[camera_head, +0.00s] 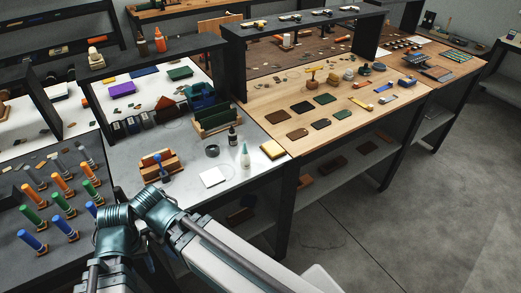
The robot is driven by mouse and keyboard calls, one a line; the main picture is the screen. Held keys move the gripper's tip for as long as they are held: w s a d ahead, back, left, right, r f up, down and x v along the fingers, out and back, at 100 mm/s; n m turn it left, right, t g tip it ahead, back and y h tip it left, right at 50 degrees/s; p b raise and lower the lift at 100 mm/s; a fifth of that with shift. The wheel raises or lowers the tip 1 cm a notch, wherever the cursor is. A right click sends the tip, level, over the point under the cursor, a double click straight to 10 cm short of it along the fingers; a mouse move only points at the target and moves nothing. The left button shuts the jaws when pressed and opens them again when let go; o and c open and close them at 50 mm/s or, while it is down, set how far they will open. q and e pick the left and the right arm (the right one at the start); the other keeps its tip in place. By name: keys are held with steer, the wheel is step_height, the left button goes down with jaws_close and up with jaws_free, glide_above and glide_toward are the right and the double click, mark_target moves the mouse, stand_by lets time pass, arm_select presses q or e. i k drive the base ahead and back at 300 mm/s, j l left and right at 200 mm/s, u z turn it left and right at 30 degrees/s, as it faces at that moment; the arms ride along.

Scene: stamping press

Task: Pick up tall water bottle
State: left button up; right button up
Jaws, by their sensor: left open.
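A white bottle with a pointed green-tinted top (245,156) stands upright on the pale grey worktop in the middle. A small dark bottle (232,136) stands just behind it. I cannot tell for sure which bottle is the tall water bottle; an orange bottle (160,41) also stands on the dark shelf at the back left. My left arm (150,210), with teal joints and a pale link, fills the bottom left foreground. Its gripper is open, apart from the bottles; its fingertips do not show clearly. My right gripper is not in view.
Several coloured cylinders stand on the dark table (12,258) at left. Open floor (420,220) is at right.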

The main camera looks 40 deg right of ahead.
mark_target(245, 158)
steer(key=z, duration=1.1)
